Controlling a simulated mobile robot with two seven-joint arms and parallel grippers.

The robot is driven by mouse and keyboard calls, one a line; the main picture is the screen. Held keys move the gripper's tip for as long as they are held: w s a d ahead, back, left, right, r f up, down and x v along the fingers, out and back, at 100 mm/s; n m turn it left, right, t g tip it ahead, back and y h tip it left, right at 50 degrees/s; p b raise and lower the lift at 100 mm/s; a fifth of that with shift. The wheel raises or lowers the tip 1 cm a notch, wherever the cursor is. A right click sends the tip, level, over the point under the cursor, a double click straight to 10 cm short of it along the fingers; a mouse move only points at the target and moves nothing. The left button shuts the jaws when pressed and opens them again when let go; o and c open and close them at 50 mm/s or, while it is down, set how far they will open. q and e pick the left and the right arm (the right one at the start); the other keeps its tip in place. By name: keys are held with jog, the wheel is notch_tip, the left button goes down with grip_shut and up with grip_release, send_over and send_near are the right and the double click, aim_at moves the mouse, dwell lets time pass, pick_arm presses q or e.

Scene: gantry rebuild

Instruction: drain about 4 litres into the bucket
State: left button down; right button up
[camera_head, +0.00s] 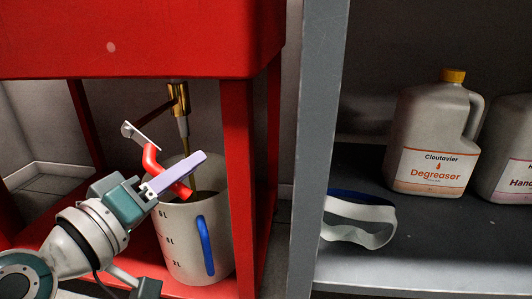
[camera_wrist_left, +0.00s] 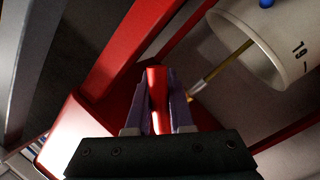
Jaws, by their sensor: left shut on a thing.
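The white bucket (camera_head: 183,248), with a blue grip and litre marks, stands upright inside the red frame, under a brass drain valve (camera_head: 178,98). A thin brownish stream appears to run from the valve's spout into it. Dark liquid shows inside, but its level against the marks cannot be read. My left gripper (camera_head: 187,180), with lilac fingers, is shut on the red valve handle (camera_head: 151,157) in front of the bucket's rim. The left wrist view shows the handle (camera_wrist_left: 157,88) between the fingers and the bucket (camera_wrist_left: 262,45) at upper right. My right gripper is not in view.
The red tank (camera_head: 130,40) hangs over the bucket, with a red leg (camera_head: 238,140) close on its right. A grey shelf unit (camera_head: 318,130) stands at right, holding a degreaser jug (camera_head: 430,130), a second jug (camera_head: 508,150) and a white-and-blue strap-like thing (camera_head: 358,222).

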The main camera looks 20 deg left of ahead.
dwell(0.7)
pick_arm(q)
notch_tip(320, 180, up, 6)
jog(key=d+n+t+y, duration=0.1)
jog(key=n+t, duration=0.1)
jog(key=n, duration=0.7)
jog(key=shift+w+d+r+y+p, duration=0.15)
jog(key=shift+w+d+y+p, duration=0.15)
jog(key=shift+d+p, duration=0.1)
jog(key=c, duration=0.8)
grip_release()
jog(key=shift+s, duration=0.1)
jog(key=s, duration=0.3)
jog(key=s+f+p, duration=0.1)
jog(key=s, duration=0.2)
jog(key=s+f+p, duration=0.1)
jog(key=s, duration=0.2)
jog(key=shift+s, duration=0.35)
